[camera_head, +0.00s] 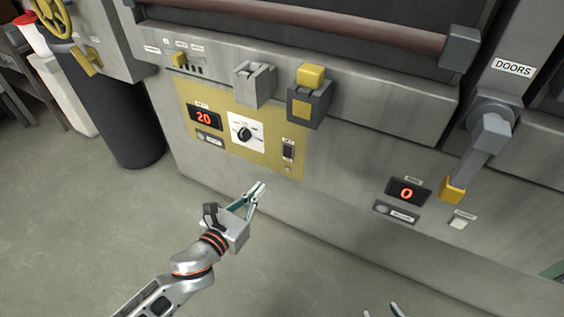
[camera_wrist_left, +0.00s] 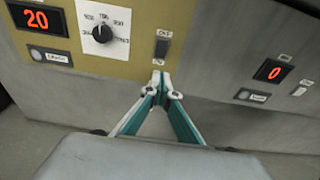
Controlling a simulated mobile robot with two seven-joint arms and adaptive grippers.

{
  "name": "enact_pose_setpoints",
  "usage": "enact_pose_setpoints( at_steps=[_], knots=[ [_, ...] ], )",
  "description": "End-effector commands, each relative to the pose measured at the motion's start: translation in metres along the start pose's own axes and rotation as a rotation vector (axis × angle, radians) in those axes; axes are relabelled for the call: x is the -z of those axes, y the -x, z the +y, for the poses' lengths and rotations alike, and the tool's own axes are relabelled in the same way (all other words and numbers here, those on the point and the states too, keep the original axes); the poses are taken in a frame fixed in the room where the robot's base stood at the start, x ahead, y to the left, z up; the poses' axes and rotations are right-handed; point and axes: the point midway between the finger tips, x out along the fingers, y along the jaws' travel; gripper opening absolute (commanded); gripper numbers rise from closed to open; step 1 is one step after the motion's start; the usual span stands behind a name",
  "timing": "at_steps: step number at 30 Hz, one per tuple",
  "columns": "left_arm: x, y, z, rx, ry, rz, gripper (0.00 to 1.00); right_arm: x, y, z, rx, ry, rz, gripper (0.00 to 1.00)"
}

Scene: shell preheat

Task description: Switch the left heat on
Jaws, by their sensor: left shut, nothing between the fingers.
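The left panel is a yellow plate (camera_head: 270,165) on the grey machine front. It carries a red display (camera_head: 204,117) reading 20, a black dial (camera_head: 244,132) on a white square, and a small black switch (camera_head: 288,150) at its right. The switch also shows in the left wrist view (camera_wrist_left: 161,47), just beyond my fingertips; its position is too small to read. My left gripper (camera_head: 262,186) is shut and empty, in front of and below the switch, apart from it. Only two fingertips of my right gripper (camera_head: 382,310) show at the bottom edge, apart from each other.
A second display (camera_head: 407,193) reading 0 sits to the right, with a pale button (camera_head: 458,224) near it. A lever (camera_head: 482,150) hangs under the DOORS label.

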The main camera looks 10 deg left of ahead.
Motion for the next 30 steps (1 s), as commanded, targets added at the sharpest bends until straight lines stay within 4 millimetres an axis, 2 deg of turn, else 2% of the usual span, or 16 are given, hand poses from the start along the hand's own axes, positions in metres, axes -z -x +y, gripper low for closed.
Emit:
enact_pose_setpoints(
  at_steps=[9, 14, 22, 30],
  knots=[
    [-0.001, -0.001, 0.000, 0.000, 0.000, -0.001, 0.00, -0.003, 0.000, -0.002, 0.001, -0.005, -0.006, 0.39],
    [0.000, -0.013, 0.000, -0.001, 0.003, -0.001, 0.00, -0.007, 0.000, -0.004, 0.003, -0.006, -0.012, 0.39],
    [0.003, -0.062, 0.000, -0.001, 0.004, 0.002, 0.00, -0.015, -0.001, -0.010, 0.014, -0.010, -0.024, 0.39],
    [0.004, -0.112, 0.000, -0.001, 0.005, 0.004, 0.00, -0.010, -0.004, -0.011, 0.021, -0.005, -0.010, 0.39]
  ],
)
